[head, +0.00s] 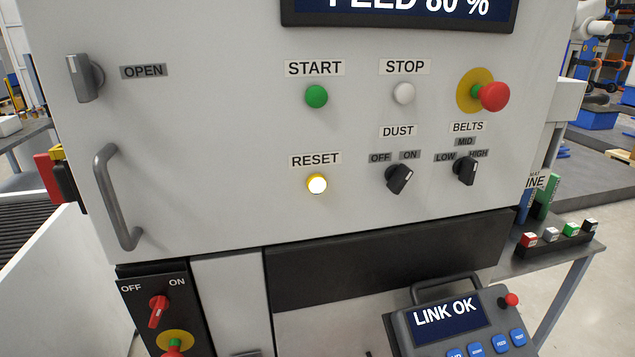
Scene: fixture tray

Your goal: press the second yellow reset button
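One reset button (317,184) is on the grey control panel, under a RESET label. It has a yellow ring and its face glows pale yellow-white. I see no second yellow reset button in the head view. Neither of my grippers shows in the head view.
The panel (220,120) also carries a green START button (316,96), a white STOP button (404,93), a red emergency stop (493,96), DUST (400,179) and BELTS (466,171) knobs and a handle (118,198). A LINK OK pendant (405,325) is below right.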

